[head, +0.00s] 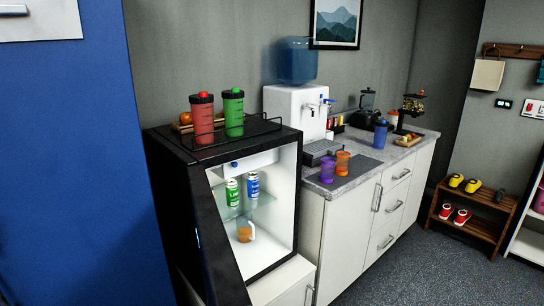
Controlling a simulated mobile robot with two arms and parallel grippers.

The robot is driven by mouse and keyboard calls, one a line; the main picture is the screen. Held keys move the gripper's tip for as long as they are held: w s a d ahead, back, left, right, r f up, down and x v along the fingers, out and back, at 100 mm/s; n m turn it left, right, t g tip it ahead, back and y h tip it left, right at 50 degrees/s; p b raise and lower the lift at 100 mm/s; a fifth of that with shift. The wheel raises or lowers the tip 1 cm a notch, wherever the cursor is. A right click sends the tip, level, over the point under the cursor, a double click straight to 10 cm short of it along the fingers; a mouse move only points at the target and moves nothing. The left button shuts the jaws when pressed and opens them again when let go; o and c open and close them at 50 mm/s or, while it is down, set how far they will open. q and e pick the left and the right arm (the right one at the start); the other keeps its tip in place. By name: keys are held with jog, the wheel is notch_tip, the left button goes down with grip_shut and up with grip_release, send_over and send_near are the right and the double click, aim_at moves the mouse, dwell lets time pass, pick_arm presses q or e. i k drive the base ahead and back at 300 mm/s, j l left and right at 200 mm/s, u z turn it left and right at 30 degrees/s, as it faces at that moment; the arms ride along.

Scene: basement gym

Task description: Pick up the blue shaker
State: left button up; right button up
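The blue shaker (380,135) stands upright on the grey counter (415,144), toward its far part, right of the water dispenser (297,112). It has a blue body and a dark lid. A black blender-like appliance is behind it, and a white bottle with an orange top is just to its right. Neither of my grippers shows in the head view, so I cannot see their state.
A small open fridge (180,172) stands at the near left, with a red and a green shaker on top. Purple and orange cups (342,162) stand near the counter's front edge. A blue panel (75,160) fills the left. Grey floor (428,270) is clear at the lower right, before a shoe rack (468,226).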

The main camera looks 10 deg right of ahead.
aim_at(380, 134)
jog(key=i+l+u, duration=0.15)
jog(key=l, duration=0.45)
jog(key=i+l+u, duration=0.15)
jog(key=l, duration=0.4)
jog(key=i+l+u, duration=0.15)
jog(key=l, duration=0.5)
jog(key=i+l+u, duration=0.15)
jog(key=l, duration=0.5)
jog(key=i+l+u, duration=0.2)
jog(key=l, duration=0.45)
jog(key=k+j, duration=0.05)
